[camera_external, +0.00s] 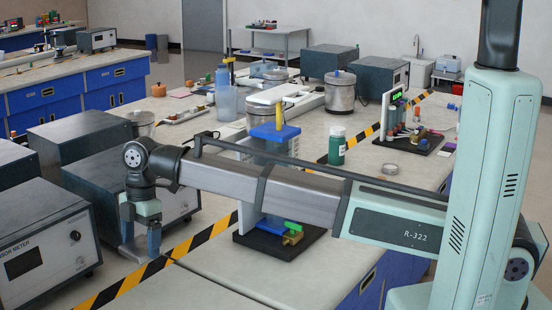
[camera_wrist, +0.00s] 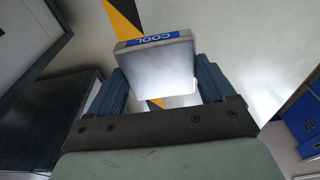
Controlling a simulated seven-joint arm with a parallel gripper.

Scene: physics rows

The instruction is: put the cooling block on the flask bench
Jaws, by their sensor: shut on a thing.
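The cooling block (camera_wrist: 158,62) is a silver block with a blue strip reading COOL. In the wrist view it sits between the two dark blue fingers of my gripper (camera_wrist: 160,88), which is shut on it. In the external view my gripper (camera_external: 142,240) points down at the left, beside the grey meter boxes, with the block (camera_external: 128,246) partly hidden by a finger. The block appears held above the light worktop; the exact gap is unclear. I cannot tell for sure which surface is the flask bench.
Meter boxes (camera_external: 46,252) stand close left of my gripper. Yellow-black tape (camera_external: 205,232) crosses the worktop. A black base (camera_external: 262,244) with brass and green pieces stands to the right. A green bottle (camera_external: 337,146), a steel pot (camera_external: 340,92) and a second black board (camera_external: 432,146) lie farther back.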

